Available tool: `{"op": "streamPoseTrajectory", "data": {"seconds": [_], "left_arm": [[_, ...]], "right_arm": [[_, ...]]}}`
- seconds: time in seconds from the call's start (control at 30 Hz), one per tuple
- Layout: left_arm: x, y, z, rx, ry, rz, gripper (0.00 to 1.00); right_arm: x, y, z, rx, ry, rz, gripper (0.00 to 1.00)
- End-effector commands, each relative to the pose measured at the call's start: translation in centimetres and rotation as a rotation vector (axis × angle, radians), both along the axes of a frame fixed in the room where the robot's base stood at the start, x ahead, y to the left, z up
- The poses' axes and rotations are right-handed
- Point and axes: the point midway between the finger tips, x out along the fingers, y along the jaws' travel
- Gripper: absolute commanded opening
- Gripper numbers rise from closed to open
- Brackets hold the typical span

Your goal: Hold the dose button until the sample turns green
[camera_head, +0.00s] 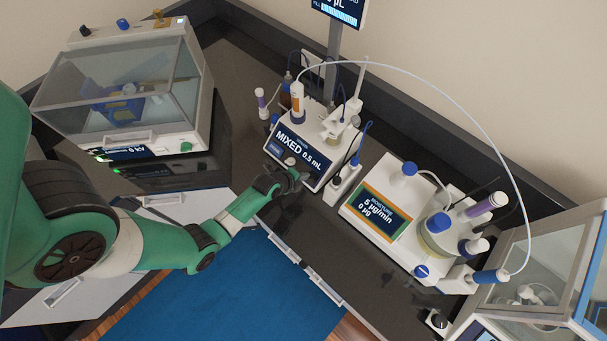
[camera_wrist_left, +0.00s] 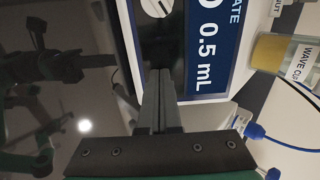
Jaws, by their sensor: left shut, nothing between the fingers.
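The titrator (camera_head: 312,144) stands at the middle of the bench, its dark blue screen reading "MIXED 0.5 mL". A round pale button (camera_head: 290,161) sits on its front panel below the text; it also shows at the top edge of the left wrist view (camera_wrist_left: 155,6). My left gripper (camera_head: 302,177) is shut and empty, close in front of the lower panel. In the left wrist view its fingertips (camera_wrist_left: 159,73) overlap the panel below the button; contact cannot be told. A container of yellow liquid (camera_wrist_left: 270,52) stands at the right there. My right gripper is out of view.
A moisture unit (camera_head: 376,212) reading "5 µg/min, 0 µg" stands to the right, with a white tube arching over it. A glass-lidded tester (camera_head: 130,85) is at the back left. A glass cabinet (camera_head: 550,265) is at the right. Bare dark bench lies in front.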

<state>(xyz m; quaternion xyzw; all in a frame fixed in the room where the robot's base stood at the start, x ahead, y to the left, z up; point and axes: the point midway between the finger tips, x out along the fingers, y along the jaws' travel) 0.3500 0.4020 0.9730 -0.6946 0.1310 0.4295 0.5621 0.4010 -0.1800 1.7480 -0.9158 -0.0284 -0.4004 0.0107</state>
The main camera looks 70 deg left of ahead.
Motion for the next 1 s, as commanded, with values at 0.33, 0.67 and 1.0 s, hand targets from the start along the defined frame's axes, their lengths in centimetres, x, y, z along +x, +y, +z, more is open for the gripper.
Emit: {"op": "streamPoseTrajectory", "data": {"seconds": [0.33,0.67,1.0], "left_arm": [[-0.3,-0.16,-0.21,-0.003,0.008,-0.001,0.0],[-0.33,-0.19,0.05,-0.003,0.006,0.0,0.0],[-0.31,-0.19,0.15,-0.003,0.003,0.0,0.0]], "right_arm": [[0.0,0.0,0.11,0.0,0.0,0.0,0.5],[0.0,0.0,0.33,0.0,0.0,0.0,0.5],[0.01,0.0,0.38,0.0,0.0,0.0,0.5]]}}
